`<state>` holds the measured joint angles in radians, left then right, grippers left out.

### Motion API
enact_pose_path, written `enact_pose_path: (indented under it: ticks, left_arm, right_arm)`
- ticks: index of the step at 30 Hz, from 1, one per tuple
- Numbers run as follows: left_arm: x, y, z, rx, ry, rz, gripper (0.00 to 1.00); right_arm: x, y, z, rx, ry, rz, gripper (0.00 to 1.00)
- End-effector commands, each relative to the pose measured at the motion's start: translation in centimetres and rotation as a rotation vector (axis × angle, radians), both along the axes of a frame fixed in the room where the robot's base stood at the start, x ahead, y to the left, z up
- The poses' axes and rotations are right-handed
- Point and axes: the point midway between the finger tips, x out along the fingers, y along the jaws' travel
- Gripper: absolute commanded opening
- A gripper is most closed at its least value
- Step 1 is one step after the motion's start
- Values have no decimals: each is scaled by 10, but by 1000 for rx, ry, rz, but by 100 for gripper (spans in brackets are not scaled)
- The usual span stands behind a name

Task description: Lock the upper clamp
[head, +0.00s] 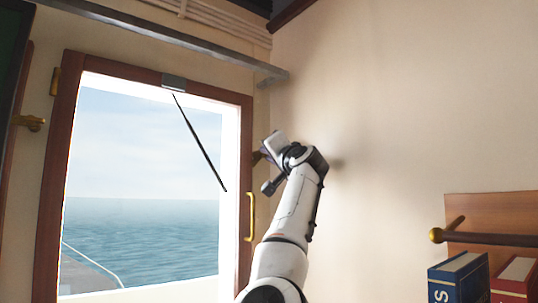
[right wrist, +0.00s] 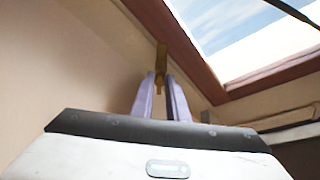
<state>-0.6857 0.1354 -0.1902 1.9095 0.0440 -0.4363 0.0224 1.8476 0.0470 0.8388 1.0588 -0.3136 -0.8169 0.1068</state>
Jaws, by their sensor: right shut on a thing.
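The upper clamp, a small brass lever, sits at the right side of the wooden-framed window (head: 236,97). In the head view it is mostly hidden by my right gripper (head: 264,152), which is at the frame's right edge by the wall. In the right wrist view the brass clamp (right wrist: 161,62) stands up between the two pale purple fingers of my right gripper (right wrist: 160,92). The fingers are shut on its lower end. How far the clamp is turned is hard to tell. My left gripper is not in view.
A brass handle (head: 251,216) is on the window frame below my right gripper. Another brass fitting (head: 30,122) is left of the window. A grey rail (head: 160,38) runs above. Books (head: 458,279) and a brass-ended bar (head: 490,238) are at lower right. The wall between is bare.

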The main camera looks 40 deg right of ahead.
Motion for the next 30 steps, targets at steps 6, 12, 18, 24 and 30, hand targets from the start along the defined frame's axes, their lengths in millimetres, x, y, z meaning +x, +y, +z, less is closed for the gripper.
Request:
enact_pose_path:
  ticks: [6, 12, 18, 24, 30]
  left_arm:
    - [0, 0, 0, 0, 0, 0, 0]
    - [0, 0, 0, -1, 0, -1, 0]
    - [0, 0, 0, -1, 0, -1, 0]
    - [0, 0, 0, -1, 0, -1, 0]
    - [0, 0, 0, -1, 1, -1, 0]
  right_arm:
    - [-2, 0, 5, 121, -19, -5, 0]
    - [-3, 0, 7, 272, -38, -7, 0]
    - [-3, 0, 8, 410, -53, -6, 0]
    - [-3, 0, 8, 508, -63, -7, 0]
    - [-3, 0, 8, 559, -70, -7, 0]
